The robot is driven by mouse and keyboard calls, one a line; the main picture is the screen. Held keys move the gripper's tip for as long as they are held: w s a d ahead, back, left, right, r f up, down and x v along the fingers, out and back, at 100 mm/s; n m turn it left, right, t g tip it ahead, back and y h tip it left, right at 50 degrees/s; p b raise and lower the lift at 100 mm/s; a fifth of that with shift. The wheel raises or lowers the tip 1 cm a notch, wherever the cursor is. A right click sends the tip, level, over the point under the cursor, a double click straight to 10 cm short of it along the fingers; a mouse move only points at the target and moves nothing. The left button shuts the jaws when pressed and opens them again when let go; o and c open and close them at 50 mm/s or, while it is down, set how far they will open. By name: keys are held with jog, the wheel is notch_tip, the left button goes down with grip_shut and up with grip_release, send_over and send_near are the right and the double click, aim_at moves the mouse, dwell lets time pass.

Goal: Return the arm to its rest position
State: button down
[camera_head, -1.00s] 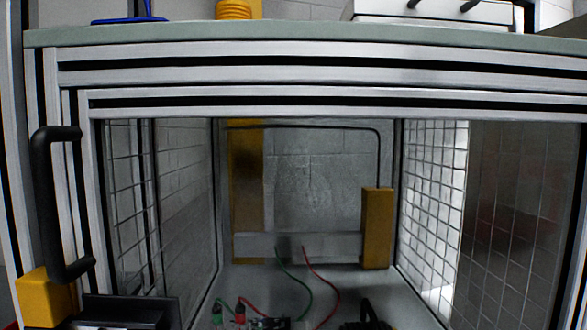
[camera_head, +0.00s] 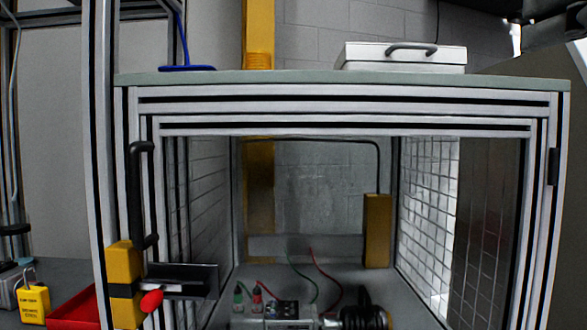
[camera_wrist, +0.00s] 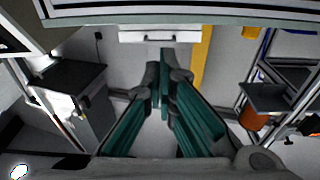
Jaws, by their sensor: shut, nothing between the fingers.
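My gripper (camera_wrist: 164,75) shows in the wrist view with teal-padded fingers. It is shut with nothing held, and free air surrounds it. Dark parts that look like my arm show at the top right of the head view. The gripper itself is not clear in that view.
A framed enclosure (camera_head: 340,101) fills the head view, with a black handle (camera_head: 137,195) at left. Inside are red and green leads and a small device (camera_head: 285,310). A white case (camera_head: 402,58) and a blue stand (camera_head: 186,68) sit on top. A yellow padlock (camera_head: 33,305) and red bin (camera_head: 75,310) lie lower left.

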jog(key=w+f+g, duration=0.3)
jog(key=f+g, duration=0.6)
jog(key=f, duration=1.4)
jog(key=s+f+g, duration=0.5)
jog(key=s+f, duration=0.1)
jog(key=f, duration=0.3)
jog(key=s+f+g, duration=0.5)
jog(key=s+f, duration=0.2)
jog(key=f, duration=0.2)
notch_tip(320, 180, up, 32)
jog(key=t+p, duration=0.4)
jog(key=p, duration=2.7)
jog(key=shift+w+r, duration=0.15)
jog(key=shift+r, duration=0.05)
